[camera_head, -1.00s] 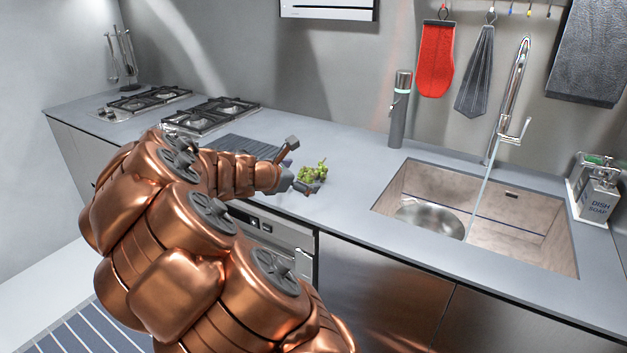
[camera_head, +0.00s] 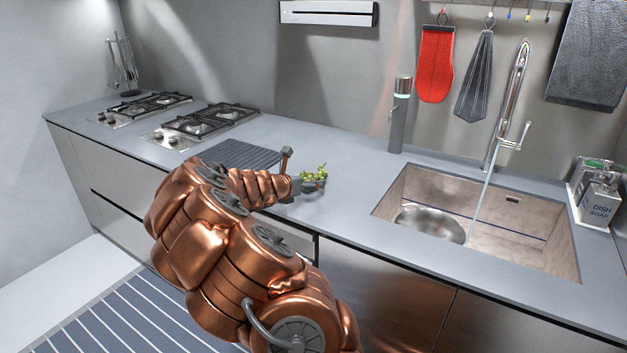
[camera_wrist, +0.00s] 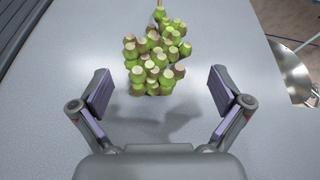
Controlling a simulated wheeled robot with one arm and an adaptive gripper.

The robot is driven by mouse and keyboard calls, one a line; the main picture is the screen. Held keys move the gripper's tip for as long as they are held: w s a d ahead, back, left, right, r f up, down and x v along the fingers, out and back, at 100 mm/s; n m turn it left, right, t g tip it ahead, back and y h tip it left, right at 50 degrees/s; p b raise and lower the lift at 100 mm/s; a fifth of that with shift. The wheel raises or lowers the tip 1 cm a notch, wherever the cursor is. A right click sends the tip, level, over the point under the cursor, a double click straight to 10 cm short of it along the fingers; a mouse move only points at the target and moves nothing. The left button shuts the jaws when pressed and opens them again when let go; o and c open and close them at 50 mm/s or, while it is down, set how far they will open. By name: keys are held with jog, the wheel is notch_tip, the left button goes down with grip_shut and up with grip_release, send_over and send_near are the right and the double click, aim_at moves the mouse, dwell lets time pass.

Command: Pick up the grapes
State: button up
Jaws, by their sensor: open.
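The grapes (camera_head: 314,175) are a green bunch with brownish ends, on the grey counter left of the sink. In the wrist view the bunch (camera_wrist: 155,58) lies ahead of my gripper, slightly left of centre, with its stem pointing away. My gripper (camera_wrist: 160,92) is open and empty, its two purple-padded fingers apart on either side of the near end of the bunch. I see no contact with the grapes. In the head view my gripper (camera_head: 303,172) is at the left side of the grapes, and its lower part is partly hidden by my arm.
The sink (camera_head: 385,207) with a metal bowl (camera_head: 430,224) and running faucet (camera_head: 512,110) is to the right. A dark ribbed mat (camera_head: 240,154) and gas burners (camera_head: 212,118) are to the left. A tall grey bottle (camera_head: 398,118) stands behind. The counter around the grapes is clear.

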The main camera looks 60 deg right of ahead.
jog(key=shift+x, duration=1.95)
jog(key=shift+w+r, duration=0.1)
jog(key=c, duration=1.2)
jog(key=shift+r, duration=0.1)
jog(key=shift+c, duration=0.2)
